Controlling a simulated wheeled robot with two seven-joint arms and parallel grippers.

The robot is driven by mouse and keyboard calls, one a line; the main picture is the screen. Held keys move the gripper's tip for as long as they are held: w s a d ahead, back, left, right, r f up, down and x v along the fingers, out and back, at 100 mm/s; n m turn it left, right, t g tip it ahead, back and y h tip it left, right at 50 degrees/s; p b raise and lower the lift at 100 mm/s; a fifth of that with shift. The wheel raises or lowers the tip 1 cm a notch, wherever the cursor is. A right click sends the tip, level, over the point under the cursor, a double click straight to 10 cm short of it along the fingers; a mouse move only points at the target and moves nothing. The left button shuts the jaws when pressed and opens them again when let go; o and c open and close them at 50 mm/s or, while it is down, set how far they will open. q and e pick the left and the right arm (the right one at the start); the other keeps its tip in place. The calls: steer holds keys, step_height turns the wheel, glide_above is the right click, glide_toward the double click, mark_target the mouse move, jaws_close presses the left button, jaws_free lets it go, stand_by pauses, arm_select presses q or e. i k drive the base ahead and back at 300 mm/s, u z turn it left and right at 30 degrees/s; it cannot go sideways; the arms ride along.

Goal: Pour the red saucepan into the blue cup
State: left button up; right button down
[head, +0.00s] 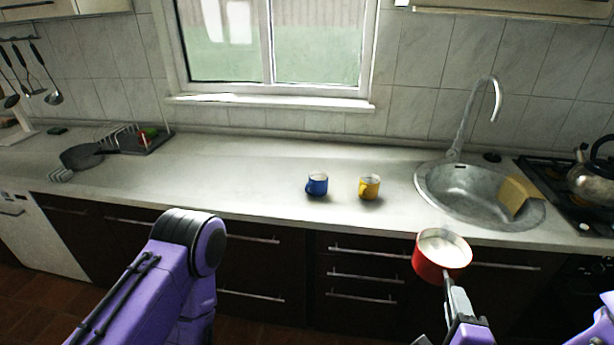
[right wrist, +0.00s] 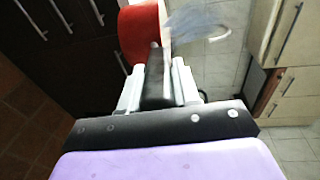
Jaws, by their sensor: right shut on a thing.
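The red saucepan (head: 430,265) has a pale inside and hangs in the air in front of the counter, below the sink in the head view. It looks about level; its contents are hard to make out. My right gripper (head: 456,302) is shut on its handle; the right wrist view shows the gripper (right wrist: 157,85) around the dark handle, with the red pan wall (right wrist: 139,35) beyond. The blue cup (head: 317,185) stands upright on the counter, left of the saucepan and apart from it. My left arm shows at lower left, but its gripper is out of view.
A yellow cup (head: 369,187) stands just right of the blue cup. The sink (head: 430,185) with a sponge (head: 518,194) and faucet lies to the right. A kettle (head: 592,180) stands on the stove.

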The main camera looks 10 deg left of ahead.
mark_target(317, 184)
steer(key=u, duration=1.55)
steer(key=i, duration=0.5)
steer(key=z, duration=1.35)
steer(key=i, duration=0.5)
steer(key=z, duration=0.05)
